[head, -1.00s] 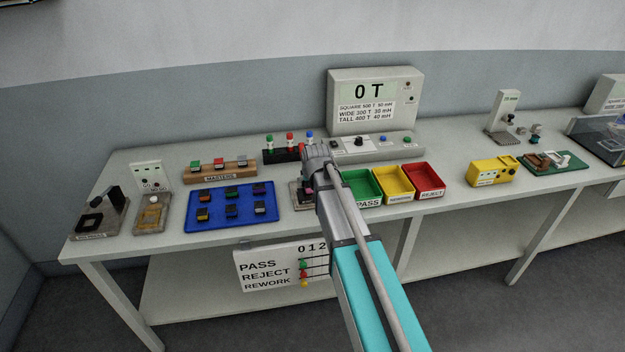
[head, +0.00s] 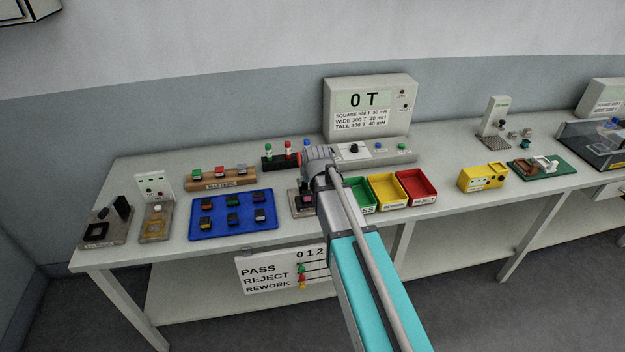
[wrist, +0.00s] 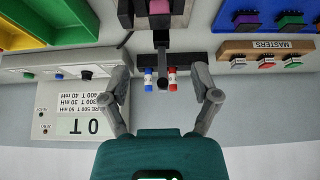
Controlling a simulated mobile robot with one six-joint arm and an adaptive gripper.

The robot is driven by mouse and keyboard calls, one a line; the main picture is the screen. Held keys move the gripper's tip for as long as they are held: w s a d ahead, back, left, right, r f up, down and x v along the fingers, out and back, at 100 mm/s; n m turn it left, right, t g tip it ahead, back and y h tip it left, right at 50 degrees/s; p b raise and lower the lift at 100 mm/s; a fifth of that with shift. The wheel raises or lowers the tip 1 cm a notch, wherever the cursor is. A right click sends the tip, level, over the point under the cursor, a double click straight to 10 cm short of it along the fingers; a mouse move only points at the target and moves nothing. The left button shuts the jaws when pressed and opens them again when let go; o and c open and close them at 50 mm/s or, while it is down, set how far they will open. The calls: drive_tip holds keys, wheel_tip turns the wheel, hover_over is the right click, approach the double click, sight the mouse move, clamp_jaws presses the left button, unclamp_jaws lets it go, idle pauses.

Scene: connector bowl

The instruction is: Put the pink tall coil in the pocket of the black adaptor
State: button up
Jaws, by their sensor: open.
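A pink piece (wrist: 160,6), which looks like the pink tall coil, shows at the top of the wrist view on a dark holder with a grey base. It also shows in the head view (head: 307,199), partly hidden by my arm. My gripper (wrist: 162,74) is open and empty, its fingers wide apart, short of the pink piece in the picture. In the head view its fingertips are hidden. A black square frame (head: 97,231), perhaps the black adaptor, lies on a grey fixture at the bench's left end; I cannot tell for certain.
A rack with red and blue cylinders (wrist: 160,78) shows between my fingers. A blue tray (head: 234,230) of several coils lies left. Green, yellow and red bins (head: 416,188) stand right of my arm. The meter box (head: 370,105) stands behind. The bench front is clear.

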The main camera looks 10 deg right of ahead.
drive_tip(key=shift+s+r, duration=0.1)
drive_tip(key=shift+r, duration=0.1)
idle(0.6)
drive_tip(key=s+f+g, duration=0.1)
drive_tip(key=s+g, duration=0.2)
drive_tip(key=s, duration=0.8)
drive_tip(key=s+d+f+g, duration=0.1)
drive_tip(key=s+g, duration=0.2)
drive_tip(key=s, duration=0.9)
drive_tip(key=shift+f, duration=0.25)
